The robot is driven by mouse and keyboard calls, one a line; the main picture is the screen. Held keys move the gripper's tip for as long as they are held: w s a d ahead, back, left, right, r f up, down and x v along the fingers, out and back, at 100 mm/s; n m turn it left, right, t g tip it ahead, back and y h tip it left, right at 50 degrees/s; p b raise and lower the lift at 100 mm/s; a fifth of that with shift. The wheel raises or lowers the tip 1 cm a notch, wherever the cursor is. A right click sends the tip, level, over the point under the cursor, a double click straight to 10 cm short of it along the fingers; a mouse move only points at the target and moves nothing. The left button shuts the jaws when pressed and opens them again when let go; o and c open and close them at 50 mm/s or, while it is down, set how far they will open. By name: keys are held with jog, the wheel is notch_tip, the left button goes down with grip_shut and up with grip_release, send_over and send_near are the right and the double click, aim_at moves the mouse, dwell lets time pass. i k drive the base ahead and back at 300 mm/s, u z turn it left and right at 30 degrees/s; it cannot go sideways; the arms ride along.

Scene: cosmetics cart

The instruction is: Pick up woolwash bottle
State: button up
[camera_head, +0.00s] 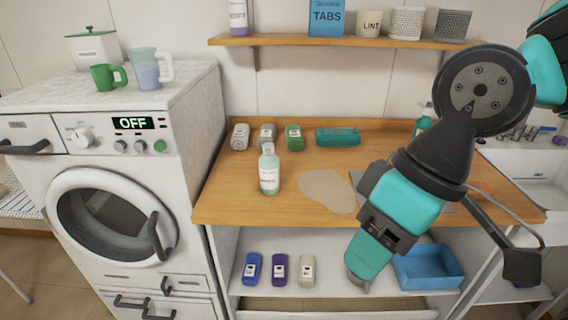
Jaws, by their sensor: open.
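A pale green bottle with a white label and a light cap (269,172) stands upright on the wooden counter, left of centre. Its label is too small to read surely, but it may be the woolwash bottle. Another teal bottle (424,123) stands at the back of the counter, partly hidden by my arm. My gripper (362,278) hangs at the counter's front edge, to the right of and nearer than the pale green bottle, clear of it. It points down, open, with nothing seen in it.
A beige patch (328,190) lies right of the bottle. Small containers (293,138) and a teal case (338,137) line the back. A washing machine (110,190) stands left. Below are several small bottles (279,270) and a blue tray (428,268). A shelf (340,42) hangs above.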

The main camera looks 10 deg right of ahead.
aim_at(269, 162)
jog(key=u, duration=0.2)
jog(key=i, duration=0.9)
jog(key=u, duration=0.5)
